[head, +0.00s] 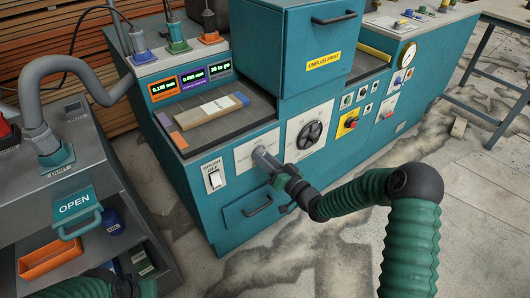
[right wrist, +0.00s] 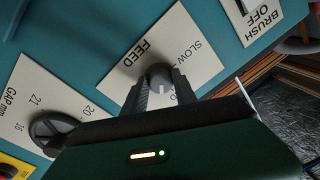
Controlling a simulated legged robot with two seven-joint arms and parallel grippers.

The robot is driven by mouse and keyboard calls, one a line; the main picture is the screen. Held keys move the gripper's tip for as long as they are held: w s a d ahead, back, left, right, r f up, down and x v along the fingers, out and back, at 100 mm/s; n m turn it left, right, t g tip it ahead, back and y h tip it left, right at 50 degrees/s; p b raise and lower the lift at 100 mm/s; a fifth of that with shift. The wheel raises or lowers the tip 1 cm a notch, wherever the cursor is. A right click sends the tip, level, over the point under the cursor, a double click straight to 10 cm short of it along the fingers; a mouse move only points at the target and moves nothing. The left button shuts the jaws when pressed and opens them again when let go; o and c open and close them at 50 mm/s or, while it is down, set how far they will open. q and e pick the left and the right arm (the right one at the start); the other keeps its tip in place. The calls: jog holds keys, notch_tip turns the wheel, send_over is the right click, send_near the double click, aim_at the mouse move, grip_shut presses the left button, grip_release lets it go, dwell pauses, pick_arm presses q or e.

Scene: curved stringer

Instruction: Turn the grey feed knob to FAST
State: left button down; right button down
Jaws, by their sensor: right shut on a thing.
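The grey feed knob (right wrist: 158,72) sits on a white plate (right wrist: 128,62) marked FEED in the right wrist view. My right gripper (right wrist: 161,88) is shut on the knob, one finger on each side of it. The word SLOW shows on one side of the plate; the FAST mark cannot be read, and the knob's pointer is not clear. In the head view the plate (head: 243,158) is on the teal machine's front, and my right gripper (head: 269,162) reaches it from the right.
The GAP dial (head: 310,134) is just right of the feed plate. A BRUSH OFF switch (head: 214,176) is to its left, and a drawer handle (head: 258,205) is below. A grey trolley (head: 92,150) with a hose stands at left. The floor at front is clear.

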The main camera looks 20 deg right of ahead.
jog(key=m+p, duration=0.2)
jog(key=m, duration=0.3)
jog(key=shift+d+r+p, duration=0.1)
jog(key=shift+r+p, duration=0.15)
jog(key=shift+p, duration=0.15)
jog(key=shift+f+m+t+h+p, duration=0.2)
jog(key=shift+m+p, duration=0.35)
jog(key=shift+m, duration=0.85)
jog(key=shift+r+m+t+h+p, duration=0.1)
jog(key=shift+m+h+p, duration=0.3)
jog(key=shift+m, duration=1)
jog(key=c, duration=1.3)
grip_release()
jog(key=o, duration=0.3)
jog(key=shift+w+d+f, duration=0.1)
jog(key=shift+f, duration=0.05)
